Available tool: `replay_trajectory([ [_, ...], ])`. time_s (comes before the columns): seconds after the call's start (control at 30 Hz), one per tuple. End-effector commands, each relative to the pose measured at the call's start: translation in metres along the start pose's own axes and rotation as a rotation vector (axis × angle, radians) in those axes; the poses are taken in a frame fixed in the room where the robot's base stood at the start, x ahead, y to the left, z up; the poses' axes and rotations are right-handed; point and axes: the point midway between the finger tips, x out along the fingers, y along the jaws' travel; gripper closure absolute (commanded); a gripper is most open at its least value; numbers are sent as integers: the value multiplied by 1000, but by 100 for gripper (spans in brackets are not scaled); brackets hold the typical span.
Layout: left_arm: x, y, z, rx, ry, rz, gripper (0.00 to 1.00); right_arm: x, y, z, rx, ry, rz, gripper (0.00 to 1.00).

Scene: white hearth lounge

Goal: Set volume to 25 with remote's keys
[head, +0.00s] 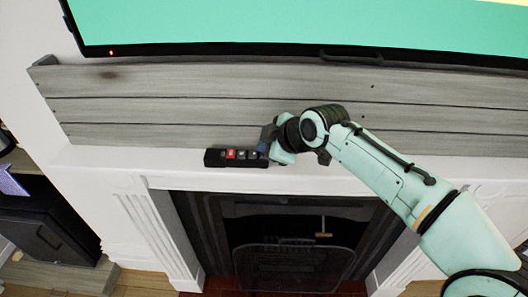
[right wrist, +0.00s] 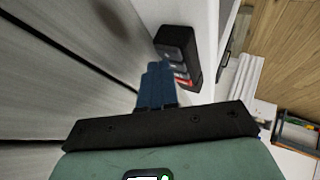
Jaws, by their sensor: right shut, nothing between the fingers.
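The remote (head: 214,158) is a dark bar with a red key and grey keys, lying on the white mantel shelf. My right gripper (head: 264,147) is at the remote's right end, with blue fingertips close to it. In the right wrist view the shut blue fingers (right wrist: 157,84) are beside the remote (right wrist: 178,50), and its red key shows below the grey ones. I cannot tell whether the fingertips touch a key. The television (head: 300,30) hangs above with a green picture; no volume number shows in the visible part. My left gripper is not in view.
A grey plank panel (head: 200,100) stands right behind the mantel shelf (head: 150,163). The fireplace (head: 290,235) opens below the shelf. A dark cabinet (head: 45,230) stands at the lower left. The shelf left of the remote is clear.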

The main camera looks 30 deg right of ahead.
Motion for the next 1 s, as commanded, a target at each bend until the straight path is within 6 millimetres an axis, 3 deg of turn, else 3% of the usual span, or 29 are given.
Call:
replay_trajectory([
  [0.57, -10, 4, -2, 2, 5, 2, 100, -9, 7, -7, 0, 1, 2, 100],
  [1.0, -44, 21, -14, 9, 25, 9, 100, -40, 30, -29, -1, 3, 4, 100],
])
